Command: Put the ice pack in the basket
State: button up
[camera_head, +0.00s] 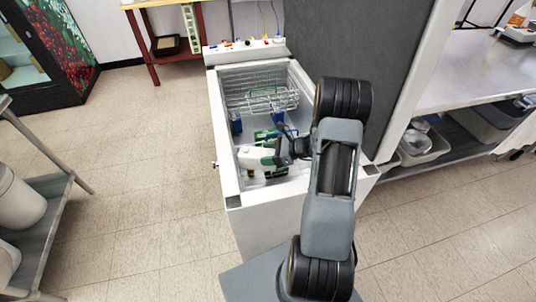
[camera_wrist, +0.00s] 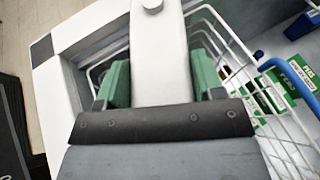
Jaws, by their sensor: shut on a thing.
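The ice pack is a white, flat piece with a round cap, held in my gripper (camera_head: 268,157). In the wrist view the ice pack (camera_wrist: 160,50) stands between the two green finger pads of my gripper (camera_wrist: 162,80), which are shut on it. In the head view the ice pack (camera_head: 249,160) is over the near part of the open white chest freezer (camera_head: 232,186). A white wire basket (camera_head: 262,78) sits at the freezer's far end. White basket wires (camera_wrist: 246,62) also pass beside and under my gripper in the wrist view.
Green labelled boxes (camera_wrist: 290,82) and a blue handle (camera_wrist: 291,77) lie right of my gripper in the wrist view. The freezer's white rim (camera_head: 216,115) surrounds the opening. A grey panel (camera_head: 340,45) stands to the right; tiled floor (camera_head: 140,170) is clear at left.

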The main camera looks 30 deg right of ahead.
jog(key=shift+f, duration=0.25)
jog(key=o, duration=1.2)
jog(key=shift+c, duration=0.2)
